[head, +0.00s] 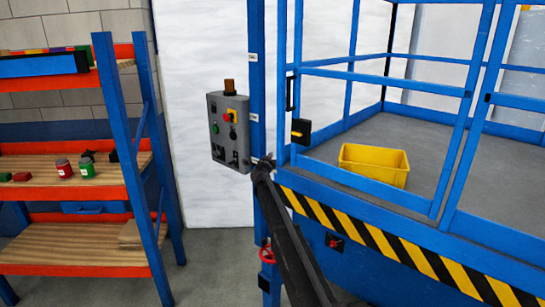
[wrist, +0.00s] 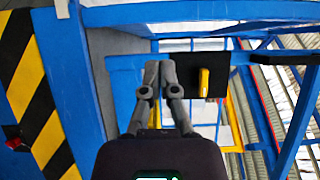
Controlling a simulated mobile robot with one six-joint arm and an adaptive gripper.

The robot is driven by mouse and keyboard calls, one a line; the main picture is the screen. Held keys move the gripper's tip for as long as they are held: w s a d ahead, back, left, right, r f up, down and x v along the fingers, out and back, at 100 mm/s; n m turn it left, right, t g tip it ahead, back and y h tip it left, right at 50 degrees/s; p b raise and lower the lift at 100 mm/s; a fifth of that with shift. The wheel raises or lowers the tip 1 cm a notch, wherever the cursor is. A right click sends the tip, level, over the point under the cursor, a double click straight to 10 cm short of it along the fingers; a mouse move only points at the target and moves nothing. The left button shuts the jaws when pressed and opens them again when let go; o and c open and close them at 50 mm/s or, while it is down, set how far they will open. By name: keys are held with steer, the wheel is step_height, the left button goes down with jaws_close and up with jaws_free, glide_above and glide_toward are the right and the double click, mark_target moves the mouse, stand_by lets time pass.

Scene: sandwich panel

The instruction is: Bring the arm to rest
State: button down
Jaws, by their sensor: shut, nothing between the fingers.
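My arm reaches up from the bottom of the head view, and my gripper (head: 265,162) ends just right of the grey control box (head: 217,150) and in front of the blue post. In the wrist view my gripper's two fingers (wrist: 159,68) are together with nothing between them. A black latch plate with a yellow handle (head: 301,132) is on the gate frame, above and right of my gripper. A yellow handle on a dark plate also shows in the wrist view (wrist: 204,82), right of the fingertips. I cannot tell how far the fingertips are from the frame.
The blue railed platform (head: 450,173) fills the right side, with a yellow bin (head: 374,165) on its deck. A striped edge (head: 370,238) and a red wheel-like part (head: 267,254) are close to my arm. A shelf rack (head: 128,150) stands left. Grey floor (head: 217,250) between is clear.

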steer(key=s+d+f+n+g+y, duration=0.25)
steer(key=s+n, duration=0.35)
steer(key=s, duration=0.3)
steer(key=s+d+f+n+g+y, duration=0.25)
steer(key=s+n+y, duration=0.2)
steer(key=s, duration=0.35)
steer(key=s+d+f+n+g+y, duration=0.1)
steer(key=s+f+n+g+y, duration=0.15)
steer(key=s+n, duration=0.55)
steer(key=s+d+f+g+h, duration=0.2)
steer(key=s+d, duration=0.4)
steer(key=s, duration=0.5)
steer(key=s+d+f+n+g+h, duration=0.1)
steer(key=s+d+f+g, duration=0.4)
steer(key=s, duration=0.7)
steer(key=s+d+f+g+h, duration=0.3)
steer(key=s+d, duration=0.4)
steer(key=s, duration=0.4)
steer(key=shift+s+d+f+h, duration=0.3)
steer(key=shift+d+f+h, duration=0.1)
steer(key=shift+f, duration=0.2)
steer(key=shift+w, duration=0.1)
